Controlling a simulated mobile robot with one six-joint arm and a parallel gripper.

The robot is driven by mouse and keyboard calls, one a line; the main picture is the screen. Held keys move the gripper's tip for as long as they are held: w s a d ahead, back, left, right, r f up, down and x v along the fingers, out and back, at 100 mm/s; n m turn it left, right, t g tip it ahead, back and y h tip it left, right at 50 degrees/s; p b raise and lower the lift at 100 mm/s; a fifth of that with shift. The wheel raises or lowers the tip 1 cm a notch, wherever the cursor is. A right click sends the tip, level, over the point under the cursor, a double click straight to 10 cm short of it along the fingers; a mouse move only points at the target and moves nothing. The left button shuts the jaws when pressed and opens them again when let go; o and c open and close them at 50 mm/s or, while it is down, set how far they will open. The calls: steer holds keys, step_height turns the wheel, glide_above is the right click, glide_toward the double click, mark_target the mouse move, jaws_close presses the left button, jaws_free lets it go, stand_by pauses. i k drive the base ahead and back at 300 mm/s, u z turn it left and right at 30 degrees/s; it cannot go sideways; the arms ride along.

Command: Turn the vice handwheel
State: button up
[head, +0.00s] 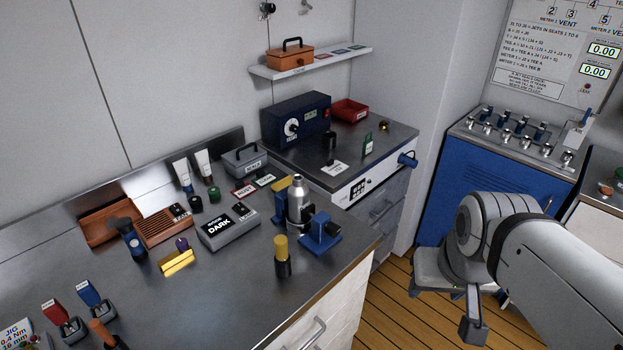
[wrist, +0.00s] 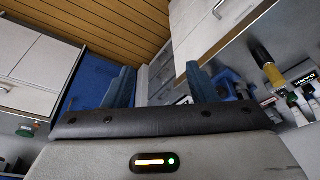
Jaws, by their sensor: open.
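A blue vice (head: 320,240) stands near the right front corner of the steel bench (head: 200,305). A dark round part on its right side (head: 333,228) may be the handwheel; it is too small to be sure. A silver bottle (head: 298,203) stands just behind the vice's front blue part. My gripper (head: 445,305) is right of the bench, over the floor, apart from the vice. In the wrist view its two blue-grey fingers (wrist: 160,85) are spread with nothing between them. Blue parts of the vice (wrist: 228,84) show beyond the right finger.
A yellow-topped dark cylinder (head: 283,258) stands left of the vice. A grey DARK box (head: 227,228) is farther left. A blue cabinet (head: 500,165) and side bench with a blue instrument (head: 295,118) stand behind. The wooden floor (head: 385,315) beside the bench is clear.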

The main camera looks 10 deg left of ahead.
mark_target(332, 230)
steer(key=z, duration=0.5)
steer(key=k, duration=1)
steer(key=u, duration=0.7)
steer(key=i, duration=1)
